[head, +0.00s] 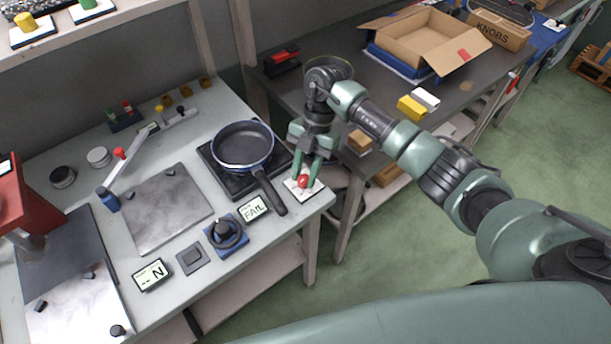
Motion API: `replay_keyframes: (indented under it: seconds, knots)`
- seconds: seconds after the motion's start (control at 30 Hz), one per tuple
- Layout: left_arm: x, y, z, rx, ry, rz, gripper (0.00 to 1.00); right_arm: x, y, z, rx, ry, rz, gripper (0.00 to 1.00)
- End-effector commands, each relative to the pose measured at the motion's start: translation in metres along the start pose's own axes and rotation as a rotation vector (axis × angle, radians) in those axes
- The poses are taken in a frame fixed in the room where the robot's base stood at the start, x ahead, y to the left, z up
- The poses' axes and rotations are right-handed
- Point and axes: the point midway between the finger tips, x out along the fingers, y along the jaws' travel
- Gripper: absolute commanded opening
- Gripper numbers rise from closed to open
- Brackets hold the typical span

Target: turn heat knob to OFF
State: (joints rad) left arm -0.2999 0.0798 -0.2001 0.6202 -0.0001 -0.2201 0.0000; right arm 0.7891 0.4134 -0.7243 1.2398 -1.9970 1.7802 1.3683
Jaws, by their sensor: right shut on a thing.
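A small red knob (303,181) stands on a white square plate (315,188) at the front right corner of the left bench. I take it for the heat knob; its pointer and any OFF mark are too small or hidden to read. My right gripper (304,178) points down over it, its green fingers shut on the red knob from both sides. The fingers hide part of the knob. My left gripper is not in view.
A black frying pan (243,145) sits on a dark burner just left of my right gripper, its handle reaching toward the plate. A display reading FAIL (254,208) and a black knob on a blue base (225,232) are close by. An open cardboard box (425,38) stands on the dark bench.

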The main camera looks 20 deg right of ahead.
Motion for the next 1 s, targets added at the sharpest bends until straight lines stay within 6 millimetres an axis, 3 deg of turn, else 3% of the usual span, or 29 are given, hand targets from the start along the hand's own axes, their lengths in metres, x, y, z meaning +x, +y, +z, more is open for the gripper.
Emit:
replay_keyframes:
  seconds: [0.5,1.0]
  knots:
    - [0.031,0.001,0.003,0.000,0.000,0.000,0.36,0.001,0.003,0.000,-0.324,-0.001,-0.134,0.00]
    - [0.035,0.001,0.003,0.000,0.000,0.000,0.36,0.000,0.003,-0.001,-0.391,0.000,-0.161,0.00]
